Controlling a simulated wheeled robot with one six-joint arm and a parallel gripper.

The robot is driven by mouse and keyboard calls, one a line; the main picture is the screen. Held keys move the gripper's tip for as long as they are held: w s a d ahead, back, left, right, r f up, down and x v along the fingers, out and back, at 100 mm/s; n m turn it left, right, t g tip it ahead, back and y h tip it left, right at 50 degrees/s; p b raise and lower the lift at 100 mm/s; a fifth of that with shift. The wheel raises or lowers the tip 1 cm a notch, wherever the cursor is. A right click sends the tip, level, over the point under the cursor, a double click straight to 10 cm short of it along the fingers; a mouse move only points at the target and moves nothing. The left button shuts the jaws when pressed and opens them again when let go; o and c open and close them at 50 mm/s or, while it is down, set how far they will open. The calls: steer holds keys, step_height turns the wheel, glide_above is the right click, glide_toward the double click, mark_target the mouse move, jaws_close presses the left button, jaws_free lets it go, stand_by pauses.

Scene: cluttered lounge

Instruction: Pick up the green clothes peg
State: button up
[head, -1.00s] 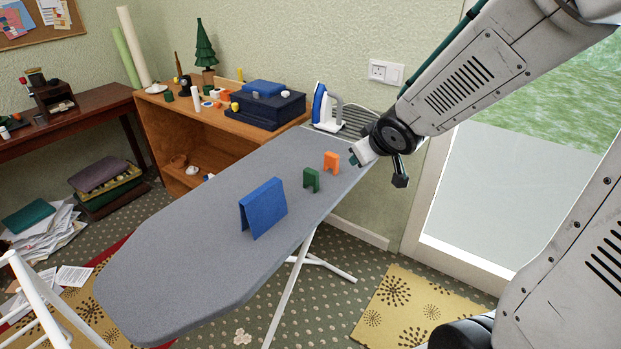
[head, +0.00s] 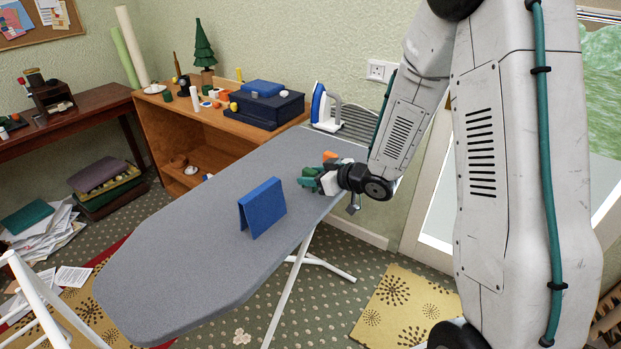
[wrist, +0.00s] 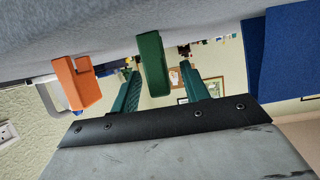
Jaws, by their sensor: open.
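The green clothes peg (wrist: 152,65) stands upright on the grey ironing board, which shows at the top of the wrist view. My gripper (wrist: 160,72) is open, with one teal finger showing on each side of the peg. The peg appears between the fingers, nearer the left one; I cannot tell whether any finger touches it. In the head view my gripper (head: 320,178) is low over the board from the right. There the green peg (head: 307,183) is partly hidden and hard to separate from the teal fingers.
An orange peg (wrist: 76,86) stands close beside the left finger in the wrist view. A blue folded stand (head: 263,208) is on the ironing board (head: 190,240), left of my gripper. An iron (head: 322,108) stands at the board's far end. The board's near part is clear.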

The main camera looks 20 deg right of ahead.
mark_target(305, 175)
steer(key=shift+x, duration=1.55)
jaws_close()
